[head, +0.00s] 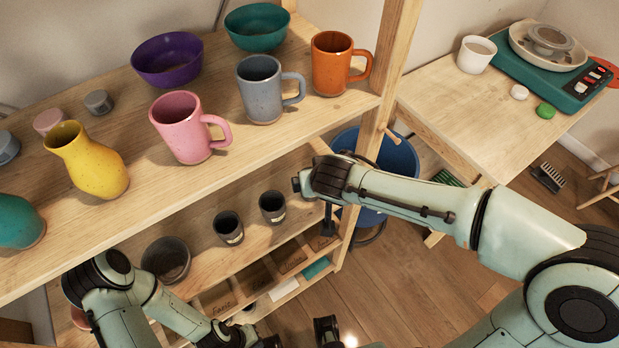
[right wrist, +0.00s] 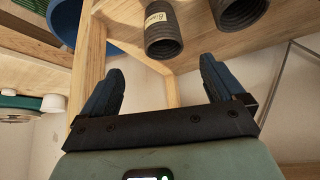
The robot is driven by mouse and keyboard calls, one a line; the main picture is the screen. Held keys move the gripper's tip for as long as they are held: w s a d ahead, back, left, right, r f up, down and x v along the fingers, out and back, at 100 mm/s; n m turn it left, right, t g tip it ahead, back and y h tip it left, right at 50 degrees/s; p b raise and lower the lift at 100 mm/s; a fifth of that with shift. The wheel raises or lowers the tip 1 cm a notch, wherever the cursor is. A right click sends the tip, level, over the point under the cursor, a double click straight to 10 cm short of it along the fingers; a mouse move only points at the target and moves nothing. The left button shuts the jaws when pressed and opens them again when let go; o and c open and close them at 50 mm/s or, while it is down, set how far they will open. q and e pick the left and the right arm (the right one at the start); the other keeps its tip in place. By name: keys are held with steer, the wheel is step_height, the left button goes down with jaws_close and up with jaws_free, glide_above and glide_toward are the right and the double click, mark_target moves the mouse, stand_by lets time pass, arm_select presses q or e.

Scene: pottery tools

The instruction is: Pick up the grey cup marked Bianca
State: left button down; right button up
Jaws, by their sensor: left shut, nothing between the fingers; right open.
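Two dark grey cups with pale labels stand on the middle shelf in the head view: a left one (head: 228,229) and a right one (head: 272,207). In the right wrist view, which looks upside down, a ribbed dark grey cup (right wrist: 163,36) carries a label that seems to read Bianca; it appears to be the right one. A second dark cup (right wrist: 238,10) is cut off by the top edge. My right gripper (right wrist: 158,76) is open and empty, its fingers apart from the cups. My left gripper (head: 266,341) is shut and empty at the bottom edge, partly cut off.
A shelf post (head: 384,75) stands right of the cups. The upper shelf (head: 250,142) overhangs them, bearing several mugs, bowls and a yellow vase (head: 88,160). A dark bowl (head: 167,259) stands left of the cups. A blue bucket (head: 378,155) is behind my right arm.

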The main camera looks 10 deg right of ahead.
steer(key=x, duration=0.7)
steer(key=shift+s+a, duration=0.1)
steer(key=shift+s, duration=0.05)
steer(key=x, duration=0.6)
steer(key=shift+w+a+r, duration=0.1)
steer(key=shift+w+r, duration=0.1)
steer(key=c, duration=1.2)
